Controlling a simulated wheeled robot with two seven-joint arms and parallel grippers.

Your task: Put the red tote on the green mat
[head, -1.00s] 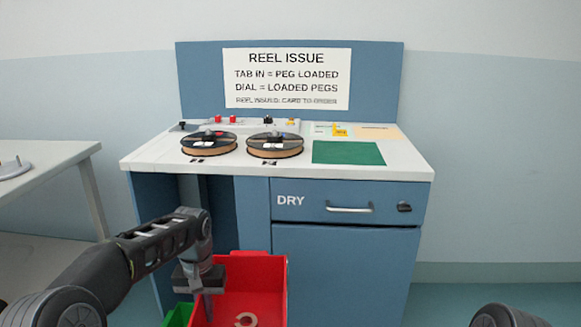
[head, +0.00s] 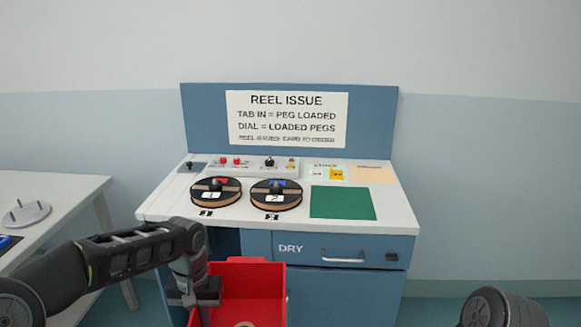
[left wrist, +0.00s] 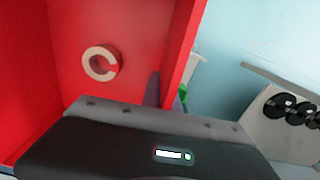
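The red tote (head: 247,278) is low in the head view, in front of the workstation. In the left wrist view the tote (left wrist: 30,75) fills the left side. My left gripper (head: 204,312) is at the tote's left wall and appears shut on it; the fingertips are mostly hidden. A tan C-shaped ring (left wrist: 100,63) lies inside the tote. The green mat (head: 343,202) lies flat and bare on the right part of the white worktop. My right gripper is out of view; only part of my right arm shows at the lower right.
Two black reels (head: 216,191) (head: 274,194) sit left of the mat. A control panel with knobs (head: 245,165) stands behind them. Label cards (head: 337,174) and a tan patch (head: 372,174) lie behind the mat. A side table (head: 60,205) stands at left. The drawer handle (head: 343,258) sticks out.

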